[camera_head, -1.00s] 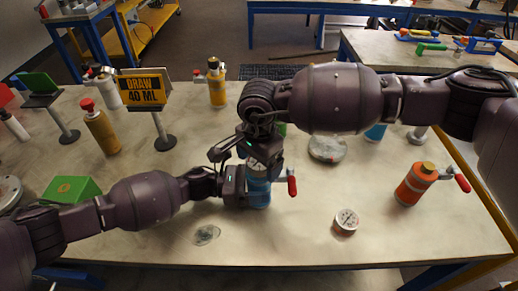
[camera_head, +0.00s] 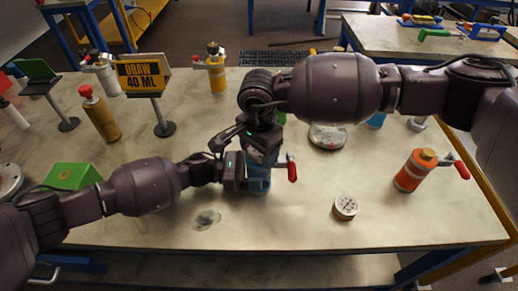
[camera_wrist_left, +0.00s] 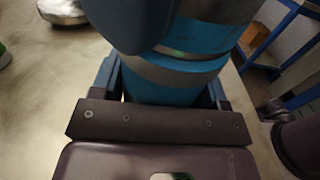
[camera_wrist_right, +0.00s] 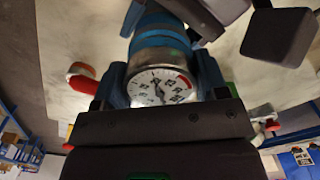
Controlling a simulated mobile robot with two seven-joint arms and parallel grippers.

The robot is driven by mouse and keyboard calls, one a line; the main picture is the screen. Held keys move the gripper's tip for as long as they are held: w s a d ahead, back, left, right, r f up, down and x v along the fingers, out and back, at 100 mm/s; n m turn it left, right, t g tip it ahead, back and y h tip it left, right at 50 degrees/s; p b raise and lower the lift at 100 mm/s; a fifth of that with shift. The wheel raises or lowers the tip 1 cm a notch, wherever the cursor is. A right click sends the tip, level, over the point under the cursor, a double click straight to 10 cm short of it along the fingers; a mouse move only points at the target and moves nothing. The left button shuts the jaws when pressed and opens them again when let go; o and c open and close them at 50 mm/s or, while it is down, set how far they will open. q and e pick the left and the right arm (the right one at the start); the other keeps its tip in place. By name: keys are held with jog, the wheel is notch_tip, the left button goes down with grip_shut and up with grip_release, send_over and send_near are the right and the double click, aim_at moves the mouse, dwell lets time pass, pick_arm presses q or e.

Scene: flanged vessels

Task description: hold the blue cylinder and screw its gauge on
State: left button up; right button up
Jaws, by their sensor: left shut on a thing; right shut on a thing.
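The blue cylinder (camera_head: 259,182) stands upright near the middle of the table, with a red-handled lever (camera_head: 291,168) at its right side. My left gripper (camera_head: 246,172) is shut around its body from the left; the left wrist view shows the blue body (camera_wrist_left: 185,70) between the fingers. My right gripper (camera_head: 262,148) comes down from above and is shut on a round white-faced gauge (camera_wrist_right: 160,87) at the cylinder's top. In the right wrist view the gauge sits in line with the blue cylinder (camera_wrist_right: 158,35). Whether its thread is engaged cannot be seen.
A loose gauge (camera_head: 345,206) lies on the table to the right. An orange cylinder (camera_head: 412,172) stands farther right. A "DRAW 40 ML" sign (camera_head: 145,77), yellow bottles (camera_head: 100,117) and a green block (camera_head: 73,176) are on the left. The front middle table is mostly clear.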

jog(key=o, duration=1.1)
jog(key=shift+r, duration=0.1)
notch_tip(320, 180, up, 12)
pick_arm(q)
jog(key=o, duration=1.8)
jog(key=a+b, duration=0.1)
jog(key=a, duration=1)
pick_arm(e)
jog(key=shift+f, duration=0.95)
pick_arm(q)
jog(key=shift+d, duration=0.1)
pick_arm(e)
jog(key=shift+r, duration=0.1)
